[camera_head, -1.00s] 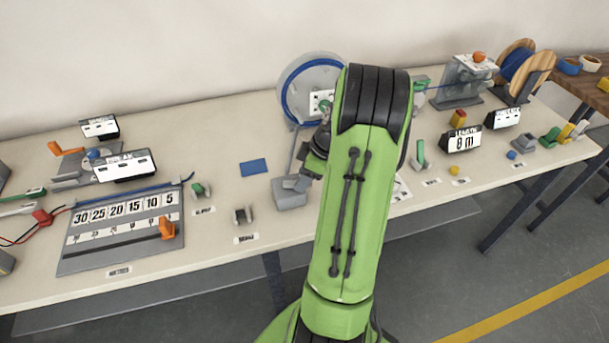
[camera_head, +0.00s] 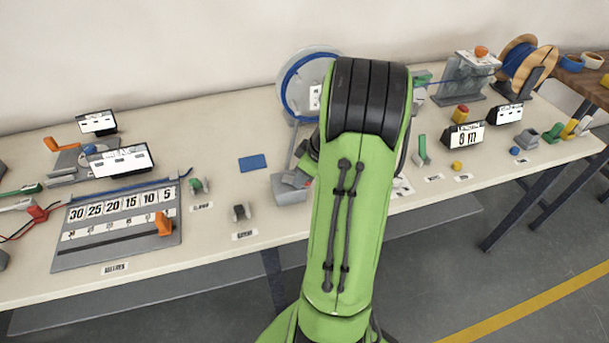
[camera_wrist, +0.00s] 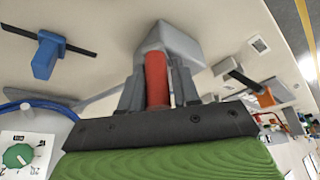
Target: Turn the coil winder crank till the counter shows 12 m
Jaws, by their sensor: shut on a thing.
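The coil winder's grey disc (camera_head: 295,84) with blue cable around it stands at the back of the table, partly behind my arm. In the wrist view, my gripper (camera_wrist: 158,82) is shut on a red upright handle (camera_wrist: 156,78), with a grey finger on each side. The crank's arm cannot be made out. In the head view my arm hides the handle and most of my gripper. The counter (camera_head: 467,136) to the right reads 8 m. In the wrist view, part of the blue cable (camera_wrist: 42,106) shows at the left edge, above a panel with a green knob (camera_wrist: 17,155).
A grey block (camera_head: 290,190) stands left of my arm, close to it. A wooden cable spool (camera_head: 545,60) stands at the back right. A numbered board (camera_head: 117,220) with an orange slider lies at the left. The table is bare around the blue pad (camera_head: 253,163).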

